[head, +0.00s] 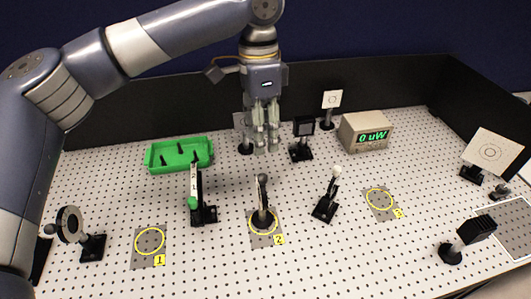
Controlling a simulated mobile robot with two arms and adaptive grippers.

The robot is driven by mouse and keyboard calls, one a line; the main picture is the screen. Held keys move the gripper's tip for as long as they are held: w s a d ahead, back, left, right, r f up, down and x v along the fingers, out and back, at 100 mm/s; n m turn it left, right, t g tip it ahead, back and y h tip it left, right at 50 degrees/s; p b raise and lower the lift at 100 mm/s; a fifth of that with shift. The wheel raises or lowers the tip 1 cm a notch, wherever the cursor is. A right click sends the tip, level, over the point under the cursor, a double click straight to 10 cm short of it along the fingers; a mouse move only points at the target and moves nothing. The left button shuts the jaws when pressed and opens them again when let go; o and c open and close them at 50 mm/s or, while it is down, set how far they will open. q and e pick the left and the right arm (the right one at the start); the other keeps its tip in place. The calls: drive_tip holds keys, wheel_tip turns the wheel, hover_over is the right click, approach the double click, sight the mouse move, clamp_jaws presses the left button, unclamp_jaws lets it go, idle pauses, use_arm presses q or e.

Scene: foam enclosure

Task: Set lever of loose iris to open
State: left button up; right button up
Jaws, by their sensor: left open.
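My left gripper (261,146) hangs fingers down over the back middle of the board, open and apart from the nearby stands. I cannot tell for sure which mount is the loose iris. A dark upright mount with a white ball at its top (329,196) stands right of the middle, outside the yellow circles. Another thin dark mount (262,202) stands on the circle marked 2. A mount with a white label and green ball (196,197) stands left of it. A round ring mount (70,226) stands at the far left. Lever positions are too small to read.
A green tray (180,168) with dark pegs is at the back left. A meter reading "0 uW" (366,131), a small black-framed mount (302,138) and white target cards (491,152) stand behind and right. Circles 1 (150,241) and 3 (380,199) are empty. Dark walls border the board.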

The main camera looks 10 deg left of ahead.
sight(263, 175)
use_arm(q)
drive_tip(key=s+f, duration=0.1)
drive_tip(key=s+f+p, duration=0.1)
drive_tip(key=f, duration=0.5)
drive_tip(key=f+p, duration=0.1)
drive_tip(key=f, duration=0.1)
drive_tip(key=shift+w+d, duration=0.1)
drive_tip(key=shift+w, duration=0.15)
drive_tip(key=shift+s+f, duration=0.2)
drive_tip(key=shift+f, duration=0.4)
use_arm(e)
drive_tip(key=shift+s+r, duration=0.15)
drive_tip(key=shift+r, duration=0.5)
drive_tip(key=shift+s+r, duration=0.15)
drive_tip(key=shift+r, duration=0.45)
use_arm(q)
clamp_jaws()
